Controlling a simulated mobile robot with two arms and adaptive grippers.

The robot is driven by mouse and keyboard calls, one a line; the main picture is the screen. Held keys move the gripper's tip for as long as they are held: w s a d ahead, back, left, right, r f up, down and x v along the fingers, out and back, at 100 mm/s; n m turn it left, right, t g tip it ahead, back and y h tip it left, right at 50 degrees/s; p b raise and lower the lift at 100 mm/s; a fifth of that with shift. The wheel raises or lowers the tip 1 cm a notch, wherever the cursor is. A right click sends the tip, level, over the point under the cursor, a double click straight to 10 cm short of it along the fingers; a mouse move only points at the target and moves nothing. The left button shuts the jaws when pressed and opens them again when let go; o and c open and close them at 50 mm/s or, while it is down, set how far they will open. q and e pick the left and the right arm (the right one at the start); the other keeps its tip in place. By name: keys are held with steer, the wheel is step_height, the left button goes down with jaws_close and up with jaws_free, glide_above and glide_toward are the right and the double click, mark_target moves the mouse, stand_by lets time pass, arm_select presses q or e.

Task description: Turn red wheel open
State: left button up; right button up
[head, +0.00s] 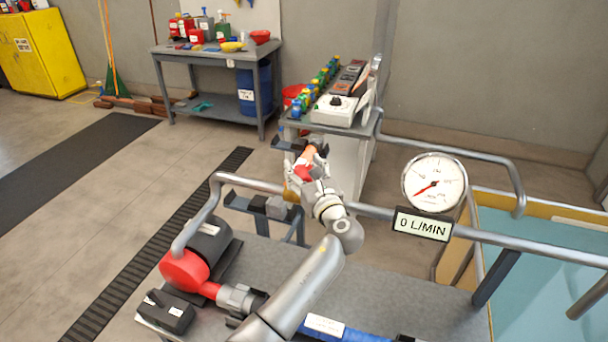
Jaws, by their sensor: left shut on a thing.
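The red wheel (303,173) shows as small red and orange patches at the pipe in the middle of the head view. My left gripper (311,164) is on it, with the fingers shut on the wheel. The gripper and wrist hide most of the wheel and its valve, so how far it is turned cannot be told. The round gauge (434,182) has a red needle pointing to the lower left. The display (422,224) under it reads 0 L/MIN. My right gripper is out of view.
A grey pipe (540,251) runs across at wheel height. Below are a red pump (184,272) and a black box (165,312) on a grey bench (400,298). A cart (302,122) with bottles and a white device (341,109) stands behind. A blue-green tank (545,265) is at right.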

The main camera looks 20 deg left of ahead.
mark_target(304, 170)
arm_select(q)
steer(key=shift+n+g+y, duration=0.6)
steer(key=shift+y, duration=0.2)
steer(key=o, duration=1)
steer(key=shift+f, duration=0.1)
steer(key=shift+r, duration=0.25)
step_height(304, 170, up, 10)
steer(key=shift+f, duration=0.2)
steer(key=shift+f, duration=0.1)
